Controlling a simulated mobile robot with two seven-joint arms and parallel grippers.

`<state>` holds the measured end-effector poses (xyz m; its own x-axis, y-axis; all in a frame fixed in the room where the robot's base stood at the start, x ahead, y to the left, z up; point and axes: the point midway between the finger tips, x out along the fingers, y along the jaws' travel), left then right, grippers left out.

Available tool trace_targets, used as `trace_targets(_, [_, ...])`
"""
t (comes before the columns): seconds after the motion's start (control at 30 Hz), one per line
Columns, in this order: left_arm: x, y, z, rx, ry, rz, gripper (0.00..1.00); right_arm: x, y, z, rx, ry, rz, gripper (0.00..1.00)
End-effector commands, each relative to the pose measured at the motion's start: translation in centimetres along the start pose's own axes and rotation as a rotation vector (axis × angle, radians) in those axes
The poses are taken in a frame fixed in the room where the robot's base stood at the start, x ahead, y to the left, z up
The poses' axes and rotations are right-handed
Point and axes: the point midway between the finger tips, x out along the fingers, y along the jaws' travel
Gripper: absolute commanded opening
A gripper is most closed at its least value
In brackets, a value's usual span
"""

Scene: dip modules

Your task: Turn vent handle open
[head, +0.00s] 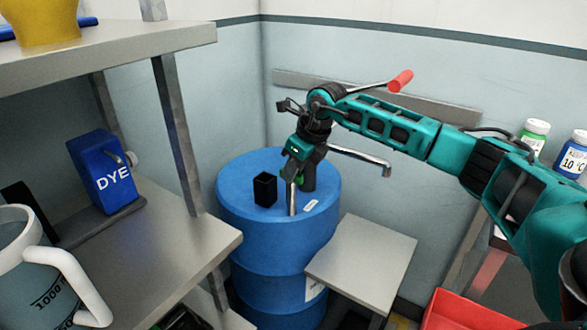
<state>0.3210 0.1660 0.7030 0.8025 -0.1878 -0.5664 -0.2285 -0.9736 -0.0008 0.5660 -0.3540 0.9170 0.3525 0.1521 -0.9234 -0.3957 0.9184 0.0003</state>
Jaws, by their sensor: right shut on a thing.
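A blue drum (280,240) stands in the corner. My right arm reaches over it from the right. My right gripper (293,178) points down at the drum's top and is shut on what appears to be the vent handle, which it mostly hides. A small green part shows beside the fingers, and a thin metal piece shows below them. Whether the handle is turned cannot be told. A metal spout (362,160) and a crank with a red grip (400,80) show around my arm, which hides the parts between. My left gripper is not in view.
A black open box (265,189) sits on the drum, left of my gripper. A grey stool (365,262) stands in front. At left, shelves hold a blue DYE container (100,172) and a jug (30,265). Bottles (534,135) and a red tray (455,310) are at right.

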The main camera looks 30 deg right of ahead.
Motion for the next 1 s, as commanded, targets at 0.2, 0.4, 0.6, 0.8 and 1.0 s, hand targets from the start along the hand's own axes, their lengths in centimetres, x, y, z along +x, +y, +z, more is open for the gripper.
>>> trace_targets(0.2, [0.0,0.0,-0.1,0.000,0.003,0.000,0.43,0.2,0.1,-0.2,-0.003,0.006,0.002,0.36])
trace_targets(0.4, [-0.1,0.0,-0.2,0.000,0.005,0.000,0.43,0.1,0.1,-0.1,-0.002,0.003,0.000,0.43])
trace_targets(0.6, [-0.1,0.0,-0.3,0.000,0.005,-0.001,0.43,-0.6,0.0,0.0,-0.001,0.000,-0.001,0.43])
trace_targets(0.8, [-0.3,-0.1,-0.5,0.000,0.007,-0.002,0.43,-4.1,-0.1,0.0,-0.002,-0.001,-0.003,0.43])
trace_targets(1.0, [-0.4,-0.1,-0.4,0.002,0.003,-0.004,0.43,-8.6,0.0,0.0,-0.002,0.000,-0.002,0.43])
